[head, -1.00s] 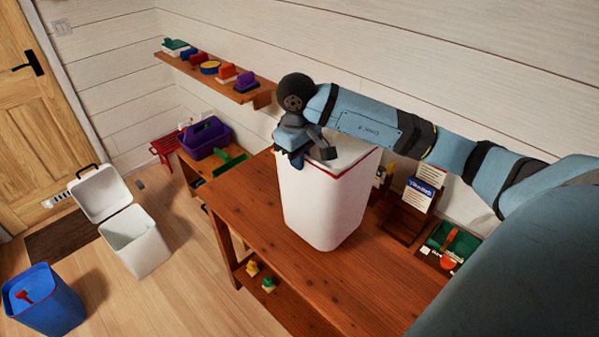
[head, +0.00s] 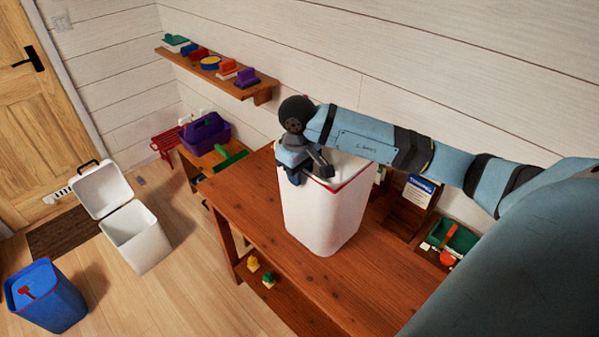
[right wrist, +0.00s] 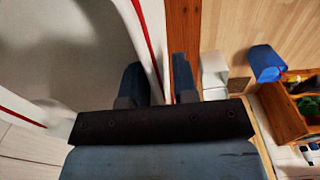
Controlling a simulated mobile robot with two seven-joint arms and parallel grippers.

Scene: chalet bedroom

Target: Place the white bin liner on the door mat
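The white bin liner (head: 322,215), a tall white tub with a red rim, stands upright on the wooden table. My right gripper (head: 307,172) is at the near left part of its rim. In the right wrist view, the fingers of my right gripper (right wrist: 158,75) straddle the liner's wall (right wrist: 147,35), one inside and one outside. A gap shows between the wall and the outer finger, so the gripper is open. The brown door mat (head: 62,234) lies on the floor by the door, partly hidden by a white cooler. My left gripper is out of view.
The white cooler (head: 138,240) stands open at the mat's right end. A blue bin (head: 50,300) stands in front of the mat. The table (head: 255,222) also holds a card holder (head: 408,205) and green tray at right. A wall shelf (head: 222,76) with brushes hangs behind.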

